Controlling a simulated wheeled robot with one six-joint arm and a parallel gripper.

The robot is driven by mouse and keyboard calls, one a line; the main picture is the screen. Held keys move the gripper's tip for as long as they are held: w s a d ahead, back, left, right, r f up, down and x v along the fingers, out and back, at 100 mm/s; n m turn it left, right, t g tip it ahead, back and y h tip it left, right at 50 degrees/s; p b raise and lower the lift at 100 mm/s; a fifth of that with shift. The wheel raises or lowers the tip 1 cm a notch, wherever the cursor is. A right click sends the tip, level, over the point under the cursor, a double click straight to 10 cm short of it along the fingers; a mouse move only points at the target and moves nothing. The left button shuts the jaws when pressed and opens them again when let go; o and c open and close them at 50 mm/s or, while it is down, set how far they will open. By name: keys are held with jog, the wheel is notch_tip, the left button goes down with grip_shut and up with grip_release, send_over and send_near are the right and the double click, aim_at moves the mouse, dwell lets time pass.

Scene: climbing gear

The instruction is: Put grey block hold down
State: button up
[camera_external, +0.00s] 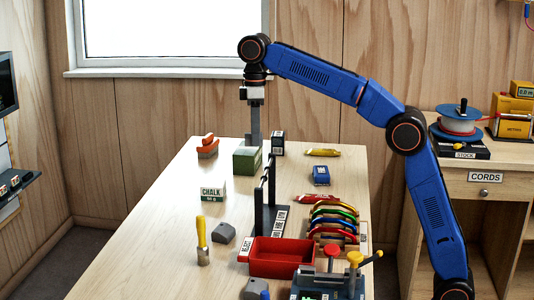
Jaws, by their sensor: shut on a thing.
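My gripper (252,102) points straight down at the back of the table, above a green box. It is shut on a narrow grey piece, which I take for the grey block hold (254,126). The piece hangs upright below the jaws. Its lower end is at the top of the green box (247,160); I cannot tell whether it touches the box or is behind it. Two other grey pieces lie on the table, one (223,234) left of the red tray and one (255,289) at the front edge of the picture.
The table (165,235) is bare along its left side. A chalk box (212,191), an orange-red piece (208,147), a black stand (268,217), a red tray (285,262), a rack of coloured carabiners (335,222) and a yellow-handled tool (202,240) stand around.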

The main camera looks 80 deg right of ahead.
jog(key=d+m, duration=0.2)
jog(key=m, duration=0.3)
notch_tip(320, 180, up, 3)
jog(key=m, duration=1.5)
send_over(256, 149)
jog(key=shift+t+h, duration=0.3)
jog(key=shift+t, duration=0.1)
jog(key=shift+s+f, duration=0.1)
jog(key=shift+f, duration=3.9)
jog(key=shift+f, duration=0.15)
jog(key=o, duration=1.1)
jog(key=shift+c, duration=0.2)
notch_tip(256, 149, up, 8)
jog(key=shift+s, duration=0.2)
